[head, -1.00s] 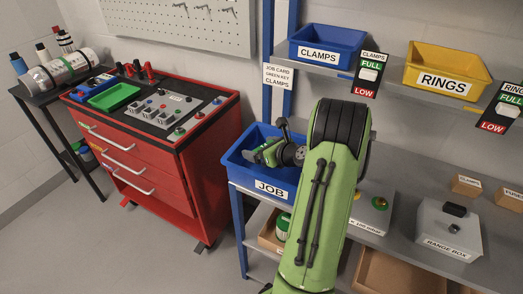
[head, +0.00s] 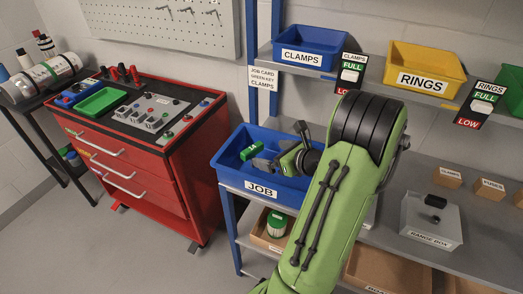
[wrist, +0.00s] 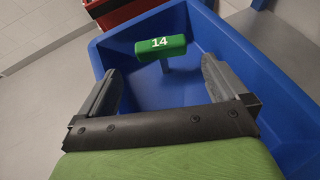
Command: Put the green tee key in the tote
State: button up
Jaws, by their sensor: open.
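The green tee key (head: 250,150) is in the blue tote labelled JOB (head: 262,189), near its left side. In the wrist view its green handle (wrist: 161,47) is marked 14, with a short part of the stem showing below it. The tote (wrist: 270,88) surrounds it there. My gripper (head: 272,161) reaches over the tote just right of the key. In the wrist view my gripper (wrist: 161,70) is open, with the handle beyond its fingertips and not clasped. Whether the key rests on the tote's floor or leans is hard to tell.
Blue CLAMPS (head: 314,43) and yellow RINGS (head: 424,68) bins sit on the shelf above. A grey RANGE BOX (head: 431,222) stands on the bench to the right. A red tool cabinet (head: 150,170) with a green tray (head: 102,102) stands left, across a floor gap.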

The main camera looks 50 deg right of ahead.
jog(key=w+a+n+y, duration=0.1)
jog(key=a+n, duration=0.1)
jog(key=a, duration=0.1)
jog(key=w+a+r+n+g+y, duration=0.1)
jog(key=a+n, duration=0.2)
jog(key=w+a+r+n+g, duration=0.1)
jog(key=a+n, duration=0.2)
jog(key=shift+w+a+r+y, duration=0.15)
jog(key=shift+w+r+y, duration=0.05)
jog(key=shift+w+y, duration=0.2)
jog(key=s+a+r+n+g, duration=0.1)
jog(key=a+r+n+g, duration=0.25)
jog(key=a+n, duration=0.9)
jog(key=s+a+r+n+g, duration=0.1)
jog(key=s+a+n, duration=0.3)
jog(key=s+n, duration=0.3)
jog(key=s+a+r+n+h, duration=0.1)
jog(key=s+a+r+n, duration=0.1)
jog(key=s+a+n, duration=0.3)
jog(key=s+n, duration=0.2)
jog(key=n, duration=0.2)
jog(key=shift+r+g+h, duration=0.25)
jog(key=shift+g+h, duration=0.05)
jog(key=shift+g, duration=0.05)
